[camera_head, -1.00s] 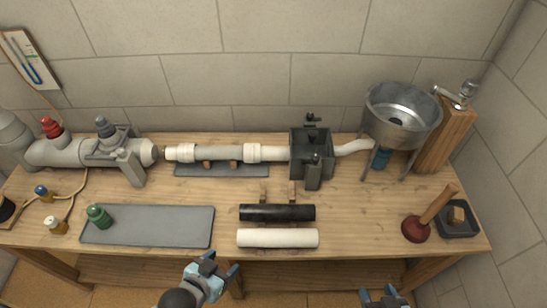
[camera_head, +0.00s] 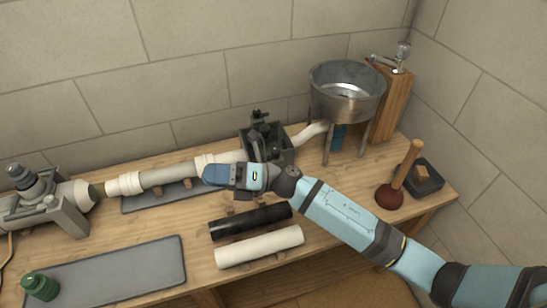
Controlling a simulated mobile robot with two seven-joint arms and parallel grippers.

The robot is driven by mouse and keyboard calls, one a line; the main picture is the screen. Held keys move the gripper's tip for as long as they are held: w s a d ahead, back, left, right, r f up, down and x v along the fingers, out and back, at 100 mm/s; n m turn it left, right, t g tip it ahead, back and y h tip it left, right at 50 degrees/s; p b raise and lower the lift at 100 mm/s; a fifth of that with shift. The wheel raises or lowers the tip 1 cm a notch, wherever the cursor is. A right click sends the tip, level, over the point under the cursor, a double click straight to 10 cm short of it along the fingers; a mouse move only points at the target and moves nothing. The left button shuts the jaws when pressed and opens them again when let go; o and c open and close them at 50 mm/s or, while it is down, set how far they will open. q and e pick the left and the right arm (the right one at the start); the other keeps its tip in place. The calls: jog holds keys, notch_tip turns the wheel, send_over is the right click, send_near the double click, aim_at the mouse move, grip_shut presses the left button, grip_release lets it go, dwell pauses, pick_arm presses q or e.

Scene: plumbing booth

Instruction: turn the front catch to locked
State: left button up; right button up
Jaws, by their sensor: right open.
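The dark grey box (camera_head: 285,143) stands on the workbench at the end of the white pipe. A dark upright part on its front side, which looks like the front catch (camera_head: 256,150), is partly hidden behind my right gripper. I cannot tell its turned position. Another dark catch-like part (camera_head: 258,116) shows at the box's back edge. My right gripper (camera_head: 216,175) is open, in front of the box and over the pipe's near side, with its blue fingers toward the left. Whether it touches the catch cannot be told. My left gripper is out of view.
A white pipe (camera_head: 170,177) runs left from the box. A black tube (camera_head: 250,220) and a white tube (camera_head: 259,246) lie in front. A metal funnel bowl (camera_head: 347,95) on legs and a plunger (camera_head: 391,195) stand right. The grey mat (camera_head: 120,272) is mostly bare.

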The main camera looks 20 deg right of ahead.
notch_tip(320, 180, down, 2)
jog(key=w+a+n+g+h+b, duration=0.15)
jog(key=n+g+h, duration=0.35)
jog(key=n, duration=0.5)
jog(key=n+t+h+b, duration=0.2)
jog(key=n+h+b, duration=0.55)
jog(key=h, duration=0.85)
send_near(276, 150)
jog(key=shift+n, duration=0.75)
notch_tip(276, 150, down, 10)
jog(key=shift+a+r+p, duration=0.1)
jog(key=shift+r+p, duration=0.1)
jog(key=shift+p, duration=0.45)
jog(key=c, duration=0.9)
